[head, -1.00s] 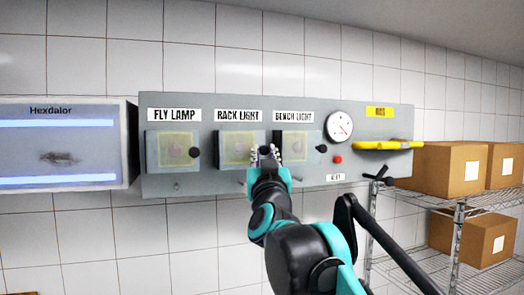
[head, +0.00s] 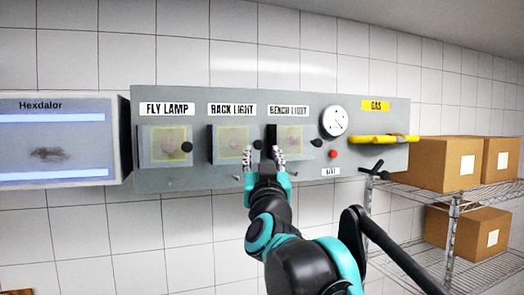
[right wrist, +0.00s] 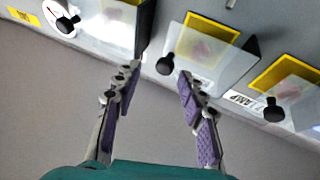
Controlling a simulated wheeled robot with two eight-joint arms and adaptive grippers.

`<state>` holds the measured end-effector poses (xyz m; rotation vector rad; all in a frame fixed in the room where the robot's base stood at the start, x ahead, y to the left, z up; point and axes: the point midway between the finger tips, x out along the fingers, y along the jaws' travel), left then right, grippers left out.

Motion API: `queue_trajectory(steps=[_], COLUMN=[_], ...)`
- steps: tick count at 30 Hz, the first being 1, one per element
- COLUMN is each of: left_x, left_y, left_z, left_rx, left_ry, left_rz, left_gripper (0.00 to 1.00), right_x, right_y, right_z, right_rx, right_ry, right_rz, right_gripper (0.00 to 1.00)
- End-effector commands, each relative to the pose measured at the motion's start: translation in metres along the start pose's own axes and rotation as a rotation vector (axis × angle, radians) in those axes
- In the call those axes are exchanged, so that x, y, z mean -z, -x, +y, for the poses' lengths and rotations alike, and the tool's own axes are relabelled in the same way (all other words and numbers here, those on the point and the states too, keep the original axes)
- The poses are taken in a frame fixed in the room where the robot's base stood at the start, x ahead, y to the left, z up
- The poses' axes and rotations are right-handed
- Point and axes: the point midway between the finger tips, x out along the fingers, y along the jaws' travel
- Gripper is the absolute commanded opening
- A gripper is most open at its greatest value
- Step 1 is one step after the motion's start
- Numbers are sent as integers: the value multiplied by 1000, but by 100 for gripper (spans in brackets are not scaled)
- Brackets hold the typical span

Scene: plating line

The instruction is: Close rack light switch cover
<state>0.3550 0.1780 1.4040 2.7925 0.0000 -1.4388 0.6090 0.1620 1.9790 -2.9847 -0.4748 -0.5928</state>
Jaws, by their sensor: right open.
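The rack light box (head: 229,145) is on the grey wall panel under its RACK LIGHT label. Its clear cover (right wrist: 203,50) lies over the yellow-framed switch, much like the fly lamp cover beside it. I cannot tell whether it sits fully flush. A black knob (head: 257,144) is at the cover's right edge. My right gripper (head: 264,153) is open and empty, with a finger on each side of that knob in the head view. In the right wrist view the knob (right wrist: 165,64) lies ahead between the fingertips (right wrist: 160,76); contact is not visible. My left gripper is out of view.
The fly lamp box (head: 164,146) is to the left and the bench light box (head: 291,137) close to the right, partly behind a finger. A gauge (head: 334,120) and yellow gas handle (head: 375,140) are farther right. Boxes (head: 452,163) stand on a wire rack (head: 451,215).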

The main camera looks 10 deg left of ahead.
Motion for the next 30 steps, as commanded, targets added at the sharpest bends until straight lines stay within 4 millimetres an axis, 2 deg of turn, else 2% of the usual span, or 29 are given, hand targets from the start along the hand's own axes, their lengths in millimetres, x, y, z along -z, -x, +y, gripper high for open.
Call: queue_trajectory(steps=[1, 6, 12, 17, 26, 28, 30], left_x=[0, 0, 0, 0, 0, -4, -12], left_y=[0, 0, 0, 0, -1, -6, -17], left_z=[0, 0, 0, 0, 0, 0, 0], left_rx=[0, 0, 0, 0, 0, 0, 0], left_ry=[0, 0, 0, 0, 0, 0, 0], left_rz=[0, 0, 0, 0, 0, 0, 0], left_gripper=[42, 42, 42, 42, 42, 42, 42], right_x=[0, 0, 0, 0, -1, -10, -32], right_y=[12, 48, 76, 85, 86, 90, 99], right_z=[0, -1, -1, -1, 0, 2, 7], right_rx=[2, 2, 1, 0, 0, 6, 22], right_ry=[0, 0, 0, 2, 2, 2, 6], right_rz=[0, 0, 0, 0, -1, -8, -28], right_gripper=[41, 41, 41, 41, 41, 41, 41])
